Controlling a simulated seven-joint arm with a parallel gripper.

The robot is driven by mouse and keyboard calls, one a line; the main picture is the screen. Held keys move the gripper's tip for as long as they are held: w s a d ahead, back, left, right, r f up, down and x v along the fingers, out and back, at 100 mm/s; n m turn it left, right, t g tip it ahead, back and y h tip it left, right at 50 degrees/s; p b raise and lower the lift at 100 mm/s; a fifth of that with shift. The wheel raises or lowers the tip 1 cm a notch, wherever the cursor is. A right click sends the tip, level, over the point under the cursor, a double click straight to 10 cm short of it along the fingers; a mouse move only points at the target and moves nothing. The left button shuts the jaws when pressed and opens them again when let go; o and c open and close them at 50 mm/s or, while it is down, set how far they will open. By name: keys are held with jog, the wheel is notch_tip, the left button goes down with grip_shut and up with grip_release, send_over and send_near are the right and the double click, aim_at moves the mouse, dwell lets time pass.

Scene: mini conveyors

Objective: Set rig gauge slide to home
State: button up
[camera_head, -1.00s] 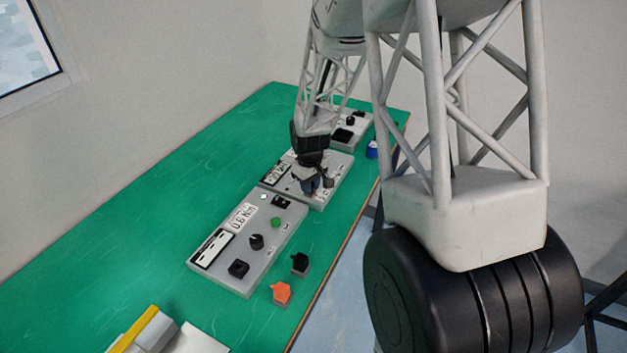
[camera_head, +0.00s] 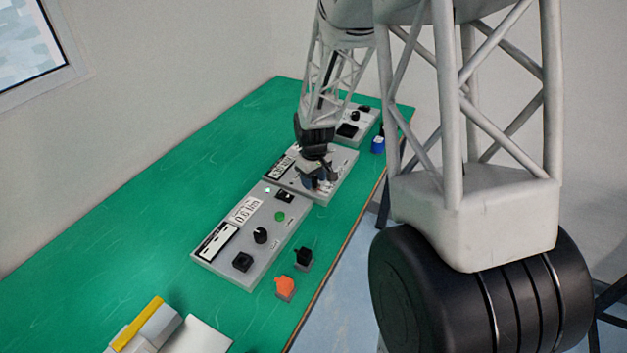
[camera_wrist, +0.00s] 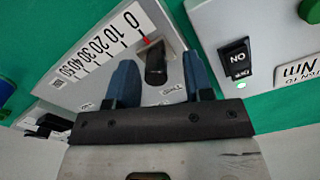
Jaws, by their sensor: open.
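The rig gauge panel (camera_wrist: 95,75) is a light grey plate with a printed scale (camera_wrist: 100,45) running from 0 to 50. A black slide knob (camera_wrist: 156,68) with a red pointer (camera_wrist: 147,41) stands by the 0 end of the scale. In the wrist view my gripper (camera_wrist: 161,78) is open, with one blue finger on each side of the knob. I cannot tell whether either finger touches it. In the head view my gripper (camera_head: 318,182) is low over the middle panel (camera_head: 338,177) and hides the knob.
A neighbouring panel (camera_head: 262,262) has knobs, a green button (camera_head: 280,216) and a switch, also in the wrist view (camera_wrist: 236,58). Orange (camera_head: 285,287) and black (camera_head: 303,257) blocks stand near the table edge. A third panel (camera_head: 362,127) lies behind. The green table (camera_head: 170,210) is clear at left.

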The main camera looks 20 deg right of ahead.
aim_at(314, 180)
jog(key=shift+r, duration=3.55)
jog(key=shift+s, duration=0.1)
jog(key=shift+s+r, duration=0.15)
jog(key=shift+r, duration=0.1)
jog(key=s+a+r+m+t, duration=0.1)
jog(key=s+r, duration=0.5)
jog(key=s, duration=0.5)
jog(key=s+a+r+m, duration=0.1)
jog(key=s+r, duration=0.5)
jog(key=s, duration=0.6)
jog(key=s+a+r+m+t, duration=0.1)
jog(key=s+r, duration=0.5)
jog(key=s, duration=0.6)
jog(key=shift+a+r+m+t, duration=0.3)
jog(key=shift+a+m, duration=0.3)
jog(key=shift+m, duration=0.3)
